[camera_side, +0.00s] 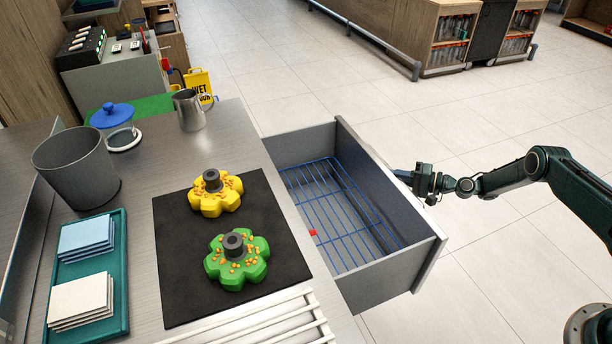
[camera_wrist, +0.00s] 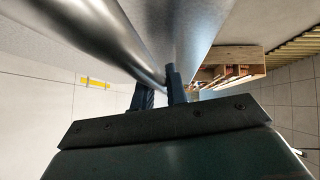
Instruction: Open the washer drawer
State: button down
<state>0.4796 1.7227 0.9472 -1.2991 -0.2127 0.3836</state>
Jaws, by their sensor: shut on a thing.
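The washer drawer (camera_side: 385,278) is a grey drawer pulled well out from under the steel counter. A blue wire rack (camera_side: 335,205) lies inside it, and a small red thing (camera_side: 313,233) shows near its left side. My gripper (camera_side: 407,178) is at the outer side of the drawer front, shut on the drawer handle (camera_side: 400,174). In the wrist view, the fingers (camera_wrist: 160,88) are at a shiny metal bar (camera_wrist: 110,35). The exact contact is partly hidden by the fingers.
The counter holds a black mat (camera_side: 175,270) with a yellow flower-shaped piece (camera_side: 215,203) and a green one (camera_side: 236,272). A teal tray (camera_side: 92,255), grey bin (camera_side: 78,170) and metal jug (camera_side: 189,110) stand left. Open tiled floor lies around my arm.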

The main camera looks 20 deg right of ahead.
jog(key=c, duration=1.4)
grip_release()
jog(key=shift+d, duration=0.1)
jog(key=v, duration=1.3)
jog(key=shift+s+d, duration=0.2)
jog(key=shift+r, duration=0.15)
